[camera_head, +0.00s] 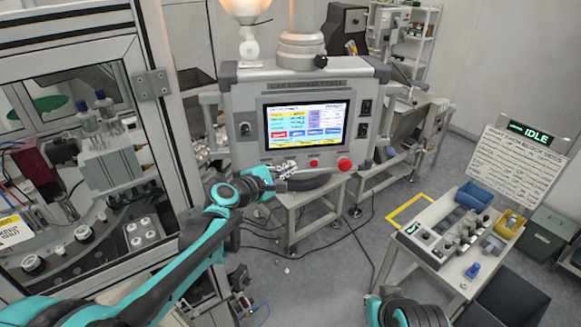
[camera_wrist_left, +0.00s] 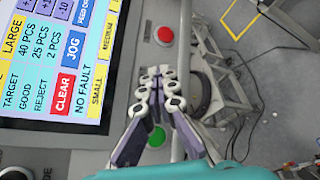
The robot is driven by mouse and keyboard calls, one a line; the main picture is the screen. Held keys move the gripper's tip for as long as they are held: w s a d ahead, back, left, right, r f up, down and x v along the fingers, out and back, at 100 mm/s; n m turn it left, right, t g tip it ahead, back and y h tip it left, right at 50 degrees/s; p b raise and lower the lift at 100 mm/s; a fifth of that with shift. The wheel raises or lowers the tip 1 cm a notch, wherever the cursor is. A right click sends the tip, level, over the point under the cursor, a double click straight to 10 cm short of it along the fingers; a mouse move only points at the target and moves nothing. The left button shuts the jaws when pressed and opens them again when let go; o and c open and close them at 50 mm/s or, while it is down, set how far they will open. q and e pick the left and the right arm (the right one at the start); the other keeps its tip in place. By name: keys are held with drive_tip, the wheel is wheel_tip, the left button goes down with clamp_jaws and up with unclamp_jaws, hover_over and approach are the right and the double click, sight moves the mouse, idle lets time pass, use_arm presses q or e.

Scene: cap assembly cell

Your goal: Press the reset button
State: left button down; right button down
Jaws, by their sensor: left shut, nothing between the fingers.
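The control panel (camera_head: 238,100) of the grey cabinet has a lit touchscreen (camera_head: 307,125). Below the screen are a small red button (camera_head: 313,163) and a larger red mushroom button (camera_head: 345,164). In the left wrist view, a red button (camera_wrist_left: 165,35) and a green button (camera_wrist_left: 157,137) show beside the screen (camera_wrist_left: 50,60). My left gripper (camera_head: 289,167) is shut and empty at the panel's lower edge, left of the small red button. In the left wrist view its fingertips (camera_wrist_left: 158,76) lie between the red and green buttons and hide part of the panel. I cannot read a reset label. My right gripper is not in view.
A glass-fronted machine (camera_head: 160,110) stands close on the left. A side table (camera_head: 455,275) with bins and parts stands on the right, below an IDLE sign (camera_head: 530,133). Cables lie on the floor under the panel. Open floor shows between panel and table.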

use_arm(q)
drive_tip(key=shift+s, duration=0.2)
drive_tip(key=s, duration=0.6)
drive_tip(key=shift+d+p, duration=0.3)
drive_tip(key=shift+d, duration=0.15)
idle(0.3)
drive_tip(key=s+a+f+m+g+y+b, duration=0.1)
drive_tip(key=s+a+f+m+y+b, duration=0.2)
drive_tip(key=f, duration=1)
drive_tip(key=s+a+f+m+g+y+b, duration=0.2)
drive_tip(key=s+a+f+m+b, duration=0.6)
drive_tip(key=s+f+b, duration=0.5)
drive_tip(key=s+a+f+m+g+y+b, duration=0.2)
drive_tip(key=s+a+f+m+b, duration=0.4)
drive_tip(key=f, duration=0.8)
drive_tip(key=s+y+b, duration=0.1)
drive_tip(key=s+b, duration=0.2)
drive_tip(key=b, duration=0.2)
drive_tip(key=shift+s+y+b, duration=0.15)
drive_tip(key=shift+y+b, duration=0.15)
drive_tip(key=shift+y, duration=0.1)
